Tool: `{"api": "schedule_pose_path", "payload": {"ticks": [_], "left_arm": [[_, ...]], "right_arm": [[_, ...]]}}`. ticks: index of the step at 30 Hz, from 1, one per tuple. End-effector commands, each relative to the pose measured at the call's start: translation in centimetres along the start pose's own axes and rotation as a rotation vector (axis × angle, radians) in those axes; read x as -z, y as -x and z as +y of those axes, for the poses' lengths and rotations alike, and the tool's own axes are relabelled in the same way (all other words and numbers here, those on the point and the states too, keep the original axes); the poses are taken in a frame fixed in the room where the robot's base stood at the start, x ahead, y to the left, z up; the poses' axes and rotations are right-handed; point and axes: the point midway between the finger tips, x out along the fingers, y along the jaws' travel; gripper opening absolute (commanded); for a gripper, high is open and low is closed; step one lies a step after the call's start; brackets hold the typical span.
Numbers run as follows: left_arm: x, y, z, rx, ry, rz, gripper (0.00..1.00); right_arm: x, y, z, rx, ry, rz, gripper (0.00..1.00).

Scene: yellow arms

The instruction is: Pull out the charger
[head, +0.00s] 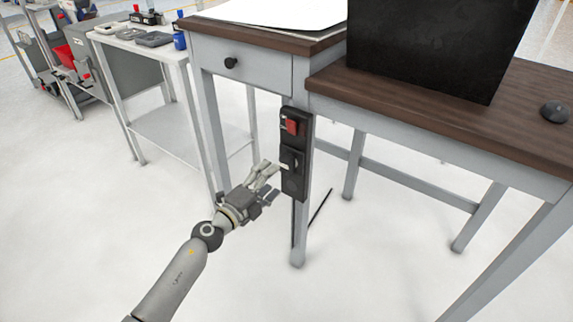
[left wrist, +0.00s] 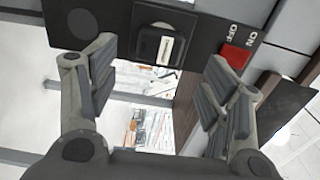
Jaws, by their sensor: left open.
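A black socket panel (head: 295,184) is fixed upright to the grey table leg, with a red switch (head: 292,125) near its top. The charger (head: 291,162), a dark block, sits in the panel below the switch. In the left wrist view the charger (left wrist: 163,44) is a black rounded block with a small white label. The red switch (left wrist: 236,58) is to its right, beside ON/OFF lettering. My left gripper (head: 271,180) is open and empty just left of the panel. In the left wrist view its fingers (left wrist: 158,85) are spread wide, with the charger ahead between them. My right gripper is not visible.
The wooden tabletop (head: 430,112) above carries a large black box (head: 435,45) and a dark mouse-like object (head: 554,112). A drawer (head: 240,64) is left of the leg. A white cart (head: 165,130) stands further left. The floor around my arm is clear.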

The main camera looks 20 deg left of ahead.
Motion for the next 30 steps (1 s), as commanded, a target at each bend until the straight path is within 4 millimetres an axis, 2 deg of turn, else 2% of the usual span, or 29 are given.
{"api": "schedule_pose_path", "payload": {"ticks": [6, 15, 30], "left_arm": [[0.0, -3.4, 0.1, 0.002, 0.001, 0.0, 0.71], [0.0, -6.5, 0.1, 0.0, 0.001, 0.0, 0.71], [0.0, -7.1, 0.0, 0.0, 0.002, 0.0, 0.71]], "right_arm": [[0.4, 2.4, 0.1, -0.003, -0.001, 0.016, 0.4], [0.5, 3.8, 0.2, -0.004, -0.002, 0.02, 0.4], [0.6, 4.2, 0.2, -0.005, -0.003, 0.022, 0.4]]}}
